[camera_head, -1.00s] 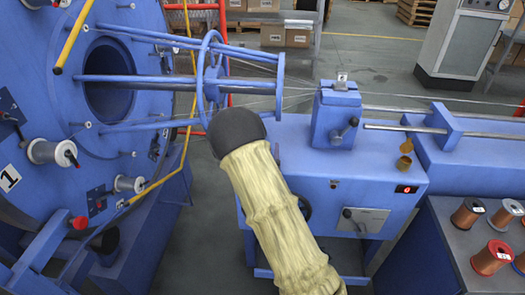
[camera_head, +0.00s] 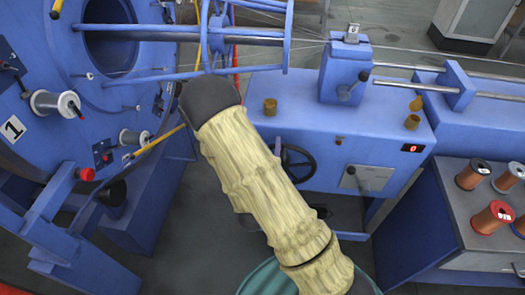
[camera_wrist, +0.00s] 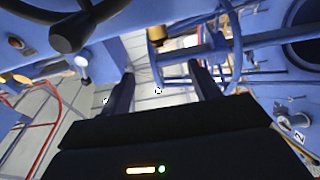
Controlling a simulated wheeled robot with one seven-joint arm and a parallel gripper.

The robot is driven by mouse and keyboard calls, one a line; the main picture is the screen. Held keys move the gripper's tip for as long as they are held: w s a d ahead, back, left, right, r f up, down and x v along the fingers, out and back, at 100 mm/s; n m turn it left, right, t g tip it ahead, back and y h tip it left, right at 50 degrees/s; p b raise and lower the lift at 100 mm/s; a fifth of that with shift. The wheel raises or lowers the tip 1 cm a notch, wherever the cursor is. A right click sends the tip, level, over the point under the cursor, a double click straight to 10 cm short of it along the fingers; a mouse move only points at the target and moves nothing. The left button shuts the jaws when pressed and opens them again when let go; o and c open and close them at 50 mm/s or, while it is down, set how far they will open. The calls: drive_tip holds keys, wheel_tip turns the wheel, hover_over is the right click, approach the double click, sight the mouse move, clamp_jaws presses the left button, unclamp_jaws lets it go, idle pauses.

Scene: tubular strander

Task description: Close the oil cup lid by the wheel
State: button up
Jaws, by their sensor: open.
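A small brass oil cup (camera_head: 270,106) stands on the blue machine housing above the black handwheel (camera_head: 297,163) in the head view; its lid is too small to make out. A second brass cup (camera_head: 412,122) stands at the right, with a raised brass lid (camera_head: 416,103) behind it. The handwheel (camera_wrist: 67,32) shows at upper left there, with a brass piece (camera_wrist: 15,78) at the left edge, which I cannot identify for certain. In the head view my arm hides the fingers, left of the near cup.
The large blue strander drum (camera_head: 55,70) fills the left, with rods and a ring frame (camera_head: 287,35) reaching right above my gripper. A block with a lever (camera_head: 345,75) stands on the housing. Copper spools (camera_head: 492,215) sit on the right bench.

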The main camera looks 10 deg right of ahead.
drive_tip(key=p+v, duration=0.2)
drive_tip(key=p, duration=0.1)
drive_tip(key=shift+s, duration=0.1)
